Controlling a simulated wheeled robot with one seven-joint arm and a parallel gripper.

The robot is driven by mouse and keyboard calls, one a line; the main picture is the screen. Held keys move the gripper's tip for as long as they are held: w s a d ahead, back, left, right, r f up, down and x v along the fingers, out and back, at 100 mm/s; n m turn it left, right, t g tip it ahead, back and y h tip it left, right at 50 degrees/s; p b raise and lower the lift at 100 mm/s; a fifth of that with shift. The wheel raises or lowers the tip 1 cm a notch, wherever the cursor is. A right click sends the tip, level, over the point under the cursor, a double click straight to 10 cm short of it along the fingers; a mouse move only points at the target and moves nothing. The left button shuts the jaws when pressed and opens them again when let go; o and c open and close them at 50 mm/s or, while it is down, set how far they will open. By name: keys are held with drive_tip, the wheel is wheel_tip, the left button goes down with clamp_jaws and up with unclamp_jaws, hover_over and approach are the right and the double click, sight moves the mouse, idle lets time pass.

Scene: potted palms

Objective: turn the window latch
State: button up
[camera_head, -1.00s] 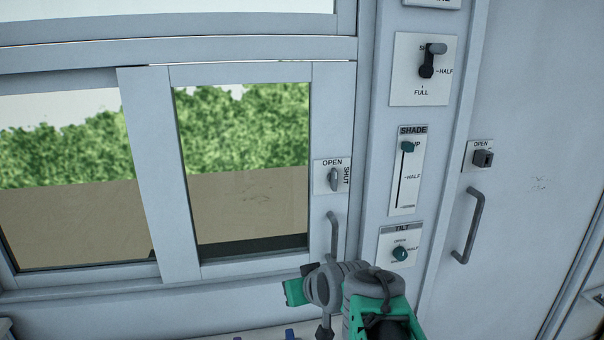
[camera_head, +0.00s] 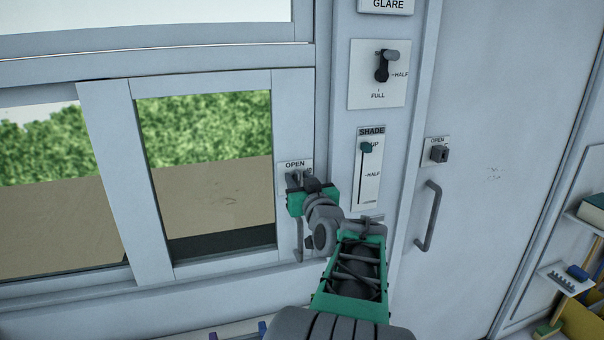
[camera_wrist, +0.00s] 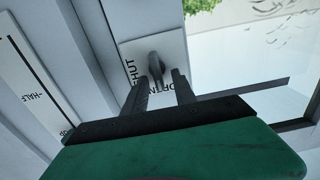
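The window latch is a small grey knob (camera_wrist: 156,64) on a white plate (camera_head: 294,164) marked OPEN and SHUT, on the right frame of the sliding window (camera_head: 207,175). My gripper (camera_head: 303,186) is at the plate in the head view and hides most of the knob there. In the wrist view its two dark fingers (camera_wrist: 160,79) are apart, with the knob between or just beyond their tips. I cannot tell whether they touch it. The SHUT label shows beside the knob in the wrist view.
A window handle (camera_head: 299,240) is just below the latch. To the right are a lever panel (camera_head: 361,92), the SHADE slider (camera_head: 369,190), a door latch (camera_head: 438,153) and a door handle (camera_head: 429,215). A shelf with small items (camera_head: 577,272) stands at far right.

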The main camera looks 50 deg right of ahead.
drive_tip(key=shift+d, duration=0.1)
drive_tip(key=shift+c, duration=0.3)
clamp_jaws()
